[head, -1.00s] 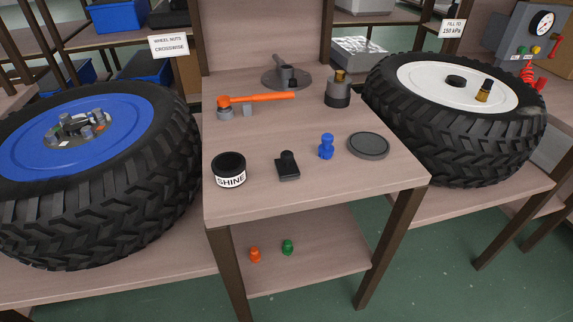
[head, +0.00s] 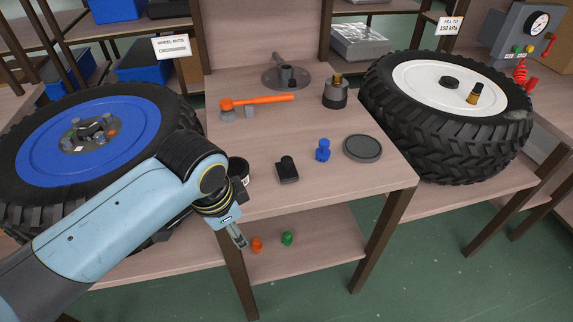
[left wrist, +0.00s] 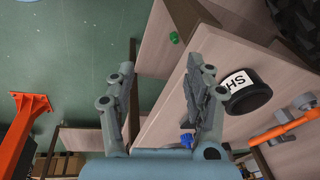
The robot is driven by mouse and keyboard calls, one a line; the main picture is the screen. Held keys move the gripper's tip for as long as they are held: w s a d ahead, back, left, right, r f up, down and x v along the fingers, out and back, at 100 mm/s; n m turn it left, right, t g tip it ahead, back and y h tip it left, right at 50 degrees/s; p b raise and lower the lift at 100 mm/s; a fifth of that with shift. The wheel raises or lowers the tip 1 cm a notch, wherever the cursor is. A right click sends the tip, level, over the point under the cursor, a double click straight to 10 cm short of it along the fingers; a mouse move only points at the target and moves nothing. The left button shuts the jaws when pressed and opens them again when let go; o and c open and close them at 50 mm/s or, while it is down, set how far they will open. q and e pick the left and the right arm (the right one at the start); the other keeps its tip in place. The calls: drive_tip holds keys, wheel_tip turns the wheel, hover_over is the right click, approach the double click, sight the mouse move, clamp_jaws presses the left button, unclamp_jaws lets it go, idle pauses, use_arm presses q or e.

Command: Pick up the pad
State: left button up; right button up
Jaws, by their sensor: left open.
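The pad (head: 287,169), a small black block with a rounded knob on top, lies on the small table near its front edge. I cannot make it out in the left wrist view. My left gripper (head: 238,237) is at the table's front left corner, left of the pad and apart from it, and points downward. In the left wrist view my left gripper (left wrist: 161,66) has its two fingers spread with nothing between them. My right gripper is not in view.
The SHINE tin (head: 238,168) is partly hidden behind my left arm; it also shows in the wrist view (left wrist: 246,94). A blue piece (head: 323,150) and a grey disc (head: 362,148) lie right of the pad. An orange-handled tool (head: 262,100) lies behind. Tyres flank the table.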

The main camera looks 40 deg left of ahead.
sight(287, 158)
use_arm(q)
drive_tip(key=w+r+m, duration=0.1)
drive_tip(key=w+m, duration=0.1)
drive_tip(key=w, duration=0.1)
drive_tip(key=w+r+m, duration=0.1)
drive_tip(key=w+m, duration=0.1)
drive_tip(key=w, duration=0.1)
drive_tip(key=w+m+g, duration=0.1)
drive_tip(key=w+m, duration=0.1)
drive_tip(key=w, duration=0.1)
drive_tip(key=shift+w+a+r+p, duration=0.1)
drive_tip(key=shift+a+r+p, duration=0.25)
drive_tip(key=shift+a+r, duration=0.05)
drive_tip(key=w+r+m, duration=0.2)
drive_tip(key=w, duration=0.1)
drive_tip(key=w+r+m+g, duration=0.1)
drive_tip(key=w+r+m, duration=0.4)
drive_tip(key=w+m, duration=0.1)
drive_tip(key=shift+w+a+r+h+p, duration=0.25)
drive_tip(key=shift+r+h+p, duration=0.05)
drive_tip(key=shift+h+p, duration=0.1)
wheel_tip(287, 158, down, 5)
drive_tip(key=shift+r, duration=0.2)
drive_tip(key=f, duration=0.4)
drive_tip(key=w+f+b, duration=0.1)
drive_tip(key=shift+a+f, duration=0.2)
drive_tip(key=shift+f, duration=0.2)
drive_tip(key=shift+c, duration=0.2)
clamp_jaws()
